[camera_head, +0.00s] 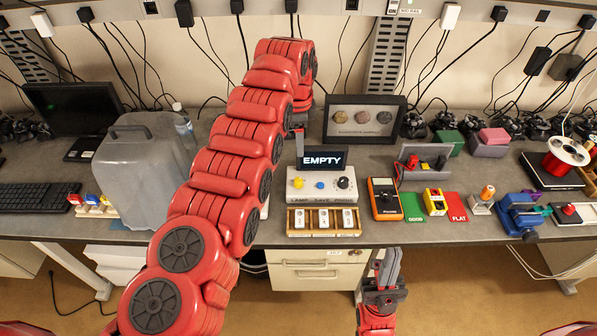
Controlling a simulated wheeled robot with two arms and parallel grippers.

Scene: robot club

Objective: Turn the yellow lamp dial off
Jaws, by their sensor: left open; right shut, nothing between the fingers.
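The yellow lamp dial (297,183) sits at the left of a white control box (335,194) on the desk. A blue button (320,185) and a dark knob (343,183) are to its right. A screen on the box reads "EMPTY" (322,161). My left gripper (299,152) points down just above the dial in the picture, apart from it as far as I can tell. It is open and seen nearly edge-on, partly hidden by my red arm. My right gripper (388,268) is shut and empty, pointing up in front of the desk's drawers.
A tray with white switches (324,221) lies in front of the box. An orange multimeter (385,199) stands close to its right, beside a green mat (413,206). A framed display (364,122) stands behind.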

